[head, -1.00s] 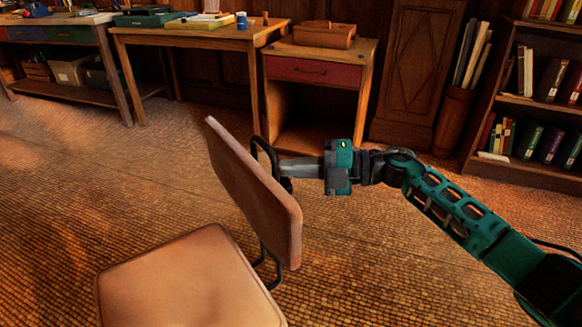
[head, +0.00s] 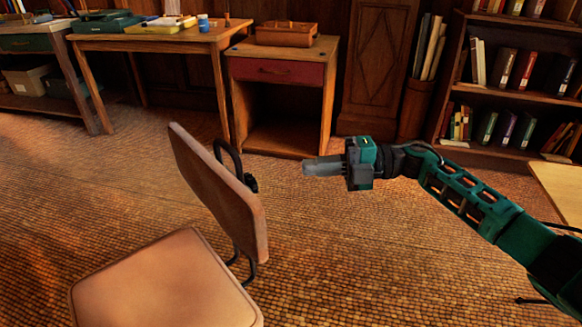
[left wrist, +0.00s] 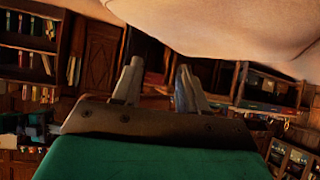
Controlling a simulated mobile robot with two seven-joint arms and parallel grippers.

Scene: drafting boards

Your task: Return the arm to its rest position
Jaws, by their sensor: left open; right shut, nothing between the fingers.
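My right arm comes in from the right in the head view, green and dark grey. Its gripper (head: 308,167) is shut and empty, pointing left in the air, a clear gap to the right of the chair's backrest (head: 220,192). My left gripper does not show in the head view. In the left wrist view my left gripper (left wrist: 158,72) has its two fingers apart, with nothing held between them. That view looks tilted or upside down, with shelves and furniture beyond the fingers.
The chair seat (head: 165,285) is at the lower left. A small cabinet with a red drawer (head: 277,71) stands behind the right gripper, a wooden table (head: 150,42) to its left. A bookshelf (head: 510,95) is at the right. Woven floor (head: 350,260) is open between.

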